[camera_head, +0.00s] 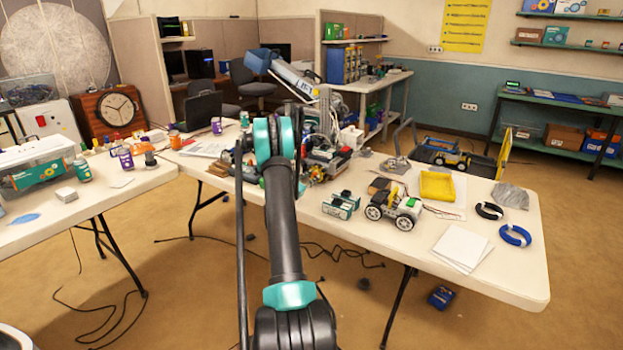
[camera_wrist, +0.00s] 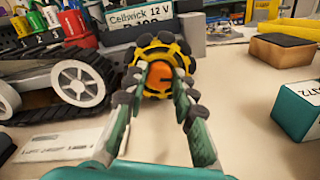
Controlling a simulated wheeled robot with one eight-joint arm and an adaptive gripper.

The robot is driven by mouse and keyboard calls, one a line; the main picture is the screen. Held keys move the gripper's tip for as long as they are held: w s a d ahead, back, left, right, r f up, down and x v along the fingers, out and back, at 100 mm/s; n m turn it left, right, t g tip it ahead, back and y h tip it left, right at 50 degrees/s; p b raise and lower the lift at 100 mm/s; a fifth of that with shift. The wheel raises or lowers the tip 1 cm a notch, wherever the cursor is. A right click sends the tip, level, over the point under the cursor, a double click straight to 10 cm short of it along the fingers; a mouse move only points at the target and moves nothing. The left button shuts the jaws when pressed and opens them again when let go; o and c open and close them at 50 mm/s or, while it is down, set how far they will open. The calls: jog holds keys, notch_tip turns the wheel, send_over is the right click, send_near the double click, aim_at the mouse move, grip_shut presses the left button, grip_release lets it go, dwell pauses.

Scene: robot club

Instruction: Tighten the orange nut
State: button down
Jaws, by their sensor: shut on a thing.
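In the wrist view, the orange nut (camera_wrist: 167,84) sits at the middle of a black and yellow wheel-like part (camera_wrist: 161,45). My gripper (camera_wrist: 160,75) reaches forward with one green, dark-padded finger on each side of the nut. It is shut on the nut, and the fingertips overlap the wheel's face. The fingers hide the nut's side edges. In the head view my own arm covers the gripper and the nut.
A tracked vehicle (camera_wrist: 80,84) stands close on the left, with a labelled battery box (camera_wrist: 150,22) behind. A teal box (camera_wrist: 300,108) and a wooden-looking block (camera_wrist: 283,50) stand right. The white table (camera_head: 505,274) has bare room near its front right corner.

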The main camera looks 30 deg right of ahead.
jog(key=m, duration=0.4)
jog(key=shift+m, duration=0.3)
jog(key=m, duration=0.4)
jog(key=shift+s, duration=0.1)
jog(key=m, duration=0.4)
jog(key=shift+f+m, duration=0.1)
jog(key=shift+m, duration=2.1)
jog(key=c, duration=1.2)
grip_release()
